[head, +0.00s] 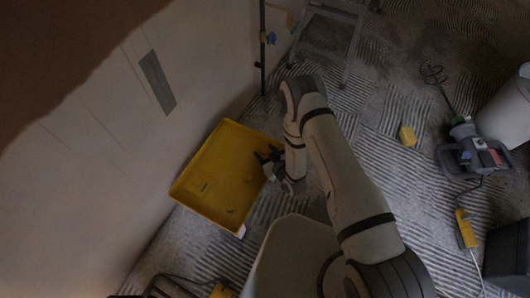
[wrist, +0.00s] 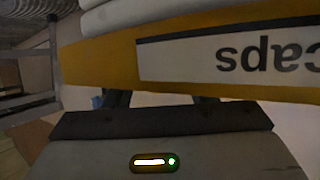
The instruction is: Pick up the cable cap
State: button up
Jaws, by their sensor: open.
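I cannot make out a cable cap for certain in either view. A yellow tray (head: 232,131) lies on the floor against the wall in the head view. Inside it are a small raised yellow shape (head: 200,186) and a tiny dark spot (head: 230,210), too small to identify. My gripper (head: 264,157) is open at the tray's right side, its dark fingers over the tray's edge. In the wrist view the yellow wall (wrist: 100,62) with an upside-down label reading "caps" crosses in front and hides most of the fingers. I see nothing between them.
A ladder (head: 355,35) stands at the back.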

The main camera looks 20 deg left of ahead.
aim_at(266, 152)
jog(key=shift+c, duration=0.2)
jog(key=c, duration=1)
notch_tip(266, 152, up, 10)
jog(key=p, duration=0.3)
jog(key=shift+r, duration=0.1)
